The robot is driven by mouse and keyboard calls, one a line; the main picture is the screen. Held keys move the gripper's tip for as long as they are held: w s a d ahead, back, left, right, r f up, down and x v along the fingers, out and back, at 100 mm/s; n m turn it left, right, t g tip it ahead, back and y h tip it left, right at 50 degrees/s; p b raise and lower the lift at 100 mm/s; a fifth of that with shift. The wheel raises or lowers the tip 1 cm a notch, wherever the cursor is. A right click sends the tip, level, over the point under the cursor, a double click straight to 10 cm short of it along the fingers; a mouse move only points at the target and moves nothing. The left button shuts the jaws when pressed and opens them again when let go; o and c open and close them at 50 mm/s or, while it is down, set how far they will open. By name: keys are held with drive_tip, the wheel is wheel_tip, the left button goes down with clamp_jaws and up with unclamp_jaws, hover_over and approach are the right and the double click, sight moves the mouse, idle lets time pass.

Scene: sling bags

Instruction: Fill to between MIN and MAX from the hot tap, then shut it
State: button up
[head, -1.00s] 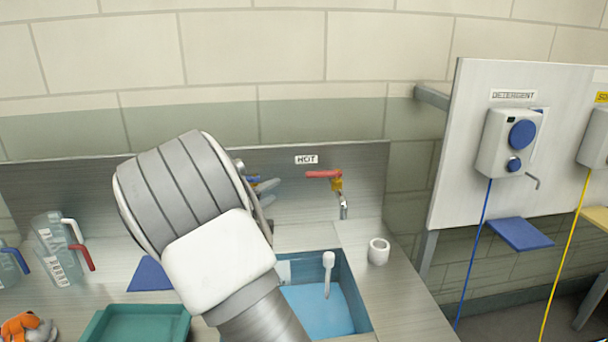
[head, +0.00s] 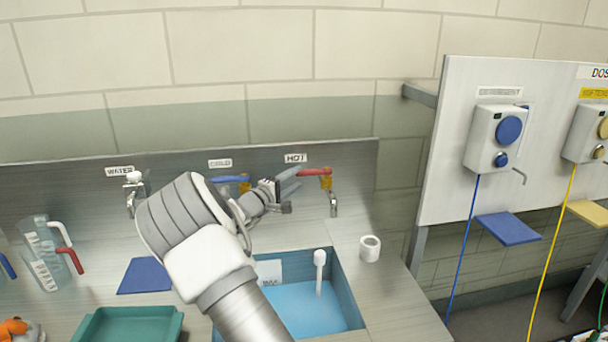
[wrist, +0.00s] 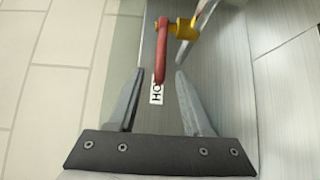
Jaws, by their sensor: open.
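The hot tap has a red lever (head: 315,172) on a brass body with a grey spout (head: 333,204), under the HOT label (head: 296,158). The blue sink basin (head: 345,285) below holds blue water, with a white plate marked with lettering (head: 270,272) on its back wall. A white upright stem (head: 320,262) stands in the basin. My gripper (head: 292,180) is open beside the lever's left end. In the wrist view, the red lever (wrist: 161,55) reaches down between the open fingertips (wrist: 160,72), with gaps on both sides. Whether water runs from the spout is too small to tell.
The cold tap's blue lever (head: 232,179) is just left of my gripper, and the WATER tap (head: 133,185) farther left. A white cup (head: 370,248) stands right of the basin. Jugs (head: 45,250), a blue cloth (head: 146,276) and a green tray (head: 105,325) are at left.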

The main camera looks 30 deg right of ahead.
sight(301, 175)
drive_tip(key=x, duration=0.5)
clamp_jaws()
idle(1.4)
